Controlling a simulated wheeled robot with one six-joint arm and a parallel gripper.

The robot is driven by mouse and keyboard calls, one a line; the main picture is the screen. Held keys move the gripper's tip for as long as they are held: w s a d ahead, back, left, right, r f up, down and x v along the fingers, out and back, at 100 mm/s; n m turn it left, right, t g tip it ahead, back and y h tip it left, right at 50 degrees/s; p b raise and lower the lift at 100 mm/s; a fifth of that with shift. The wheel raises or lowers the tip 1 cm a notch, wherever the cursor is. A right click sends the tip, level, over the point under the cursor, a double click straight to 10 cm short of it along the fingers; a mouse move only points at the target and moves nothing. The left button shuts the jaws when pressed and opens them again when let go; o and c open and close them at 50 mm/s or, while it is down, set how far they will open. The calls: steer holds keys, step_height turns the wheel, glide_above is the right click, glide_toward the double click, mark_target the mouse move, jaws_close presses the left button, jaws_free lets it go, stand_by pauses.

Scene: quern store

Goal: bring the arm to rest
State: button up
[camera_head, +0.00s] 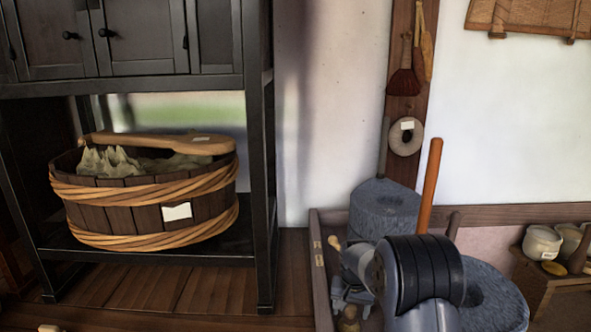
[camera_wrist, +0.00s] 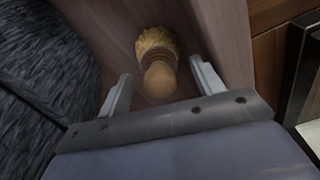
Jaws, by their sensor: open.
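My arm shows at the lower right of the head view, its dark ridged joint (camera_head: 420,275) in front of the stone querns. In the wrist view my gripper (camera_wrist: 160,70) is open, with one finger on each side of a small brush (camera_wrist: 157,45) with a rounded wooden handle and pale bristles. The brush handle points toward the gripper's base. I cannot tell whether either finger touches it; gaps show on both sides. In the head view my arm hides much of the space around the gripper.
A grey millstone with an orange-brown upright handle (camera_head: 430,185) stands close behind my arm. Another round stone (camera_head: 495,298) lies at right. A wooden box edge (camera_head: 320,270) is at left. A black shelf (camera_head: 259,150) holds a wooden tub (camera_head: 130,210). Pots (camera_head: 542,242) stand far right.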

steer(key=shift+r+p, duration=0.35)
steer(key=shift+r, duration=1.65)
